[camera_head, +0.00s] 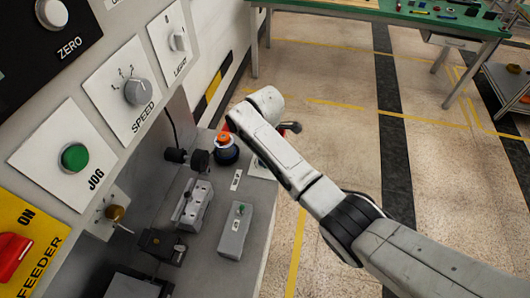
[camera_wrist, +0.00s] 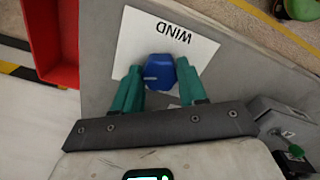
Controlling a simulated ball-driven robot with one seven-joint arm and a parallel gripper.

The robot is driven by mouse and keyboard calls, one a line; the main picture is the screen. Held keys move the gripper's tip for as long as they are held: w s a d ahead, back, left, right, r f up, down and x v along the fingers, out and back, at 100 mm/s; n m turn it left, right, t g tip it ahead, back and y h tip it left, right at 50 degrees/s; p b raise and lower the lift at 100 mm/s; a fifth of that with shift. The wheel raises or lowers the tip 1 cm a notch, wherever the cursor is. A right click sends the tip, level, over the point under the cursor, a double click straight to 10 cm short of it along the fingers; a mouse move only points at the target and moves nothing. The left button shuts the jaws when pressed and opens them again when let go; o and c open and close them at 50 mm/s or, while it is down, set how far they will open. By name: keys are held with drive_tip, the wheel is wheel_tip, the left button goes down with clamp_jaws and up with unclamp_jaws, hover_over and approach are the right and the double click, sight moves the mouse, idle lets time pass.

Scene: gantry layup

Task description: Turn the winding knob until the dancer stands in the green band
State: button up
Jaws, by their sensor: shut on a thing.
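The blue winding knob (camera_wrist: 159,68) sits on a white plate marked WIND (camera_wrist: 190,48) in the wrist view. The teal fingers of my gripper (camera_wrist: 158,74) lie on both sides of the knob and are shut on it. A light mark line shows on the knob's face. In the head view my pale arm covers the gripper and the knob; only a white plate edge (camera_head: 262,168) shows beside the arm. I cannot make out the dancer or a green band in either view.
The control panel with the SPEED knob (camera_head: 136,92), green JOG button (camera_head: 74,157) and red FEEDER switch (camera_head: 12,256) fills the left. An orange-topped part (camera_head: 223,139) and grey blocks (camera_head: 235,231) stand on the machine bed. A red bin (camera_wrist: 65,40) is near. Open floor lies right.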

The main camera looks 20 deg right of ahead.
drive_tip(key=shift+m, duration=0.8)
drive_tip(key=o, duration=1.1)
drive_tip(key=shift+c, duration=0.2)
wheel_tip(320, 180, up, 11)
drive_tip(key=shift+b, duration=0.4)
drive_tip(key=shift+f, duration=0.1)
